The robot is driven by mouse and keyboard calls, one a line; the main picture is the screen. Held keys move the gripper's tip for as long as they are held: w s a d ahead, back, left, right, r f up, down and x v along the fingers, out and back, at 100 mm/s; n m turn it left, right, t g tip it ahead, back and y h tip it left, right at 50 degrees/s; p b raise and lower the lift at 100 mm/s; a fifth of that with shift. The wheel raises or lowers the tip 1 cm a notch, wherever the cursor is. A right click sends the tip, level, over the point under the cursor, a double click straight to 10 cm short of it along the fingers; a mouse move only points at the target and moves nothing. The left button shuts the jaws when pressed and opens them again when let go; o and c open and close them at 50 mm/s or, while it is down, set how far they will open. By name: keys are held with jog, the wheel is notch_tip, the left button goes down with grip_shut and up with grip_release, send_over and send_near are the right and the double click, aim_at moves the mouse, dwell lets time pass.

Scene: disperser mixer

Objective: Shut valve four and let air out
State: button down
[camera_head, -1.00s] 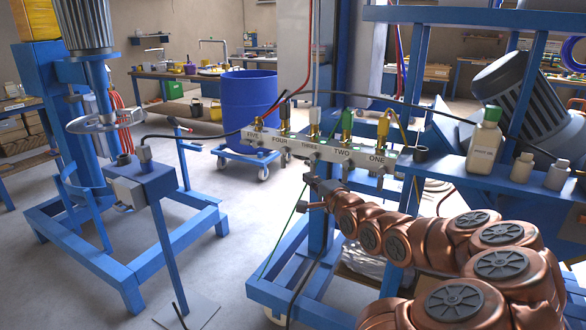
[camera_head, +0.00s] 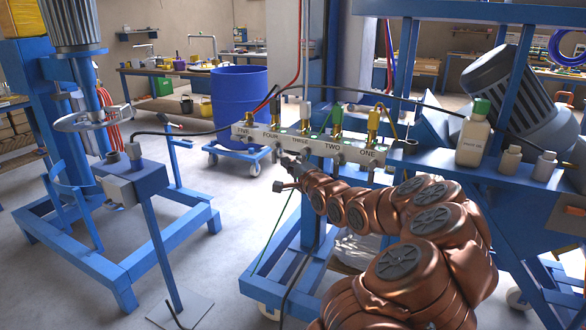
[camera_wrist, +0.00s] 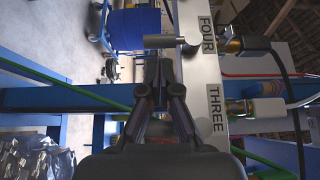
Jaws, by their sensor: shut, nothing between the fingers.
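The pale valve manifold (camera_head: 318,148) carries labels running FIVE to ONE from left to right. In the wrist view its face (camera_wrist: 217,136) shows the labels FOUR and THREE. A grey valve lever (camera_wrist: 160,41) beside FOUR sticks out sideways from the manifold. My gripper (camera_wrist: 159,66) is shut and empty, its fingertips just below this lever in the picture; I cannot tell whether they touch it. In the head view my gripper (camera_head: 281,157) is in front of the manifold, below FOUR. The valve-four lever is not clear in the head view.
Brass fittings (camera_head: 336,122) and hoses rise from the manifold top. A blue frame (camera_head: 313,225) stands under it. Bottles (camera_head: 474,138) stand on the ledge at right.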

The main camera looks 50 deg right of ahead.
aim_at(274, 154)
jog(key=shift+x, duration=1.15)
jog(key=shift+a, duration=0.1)
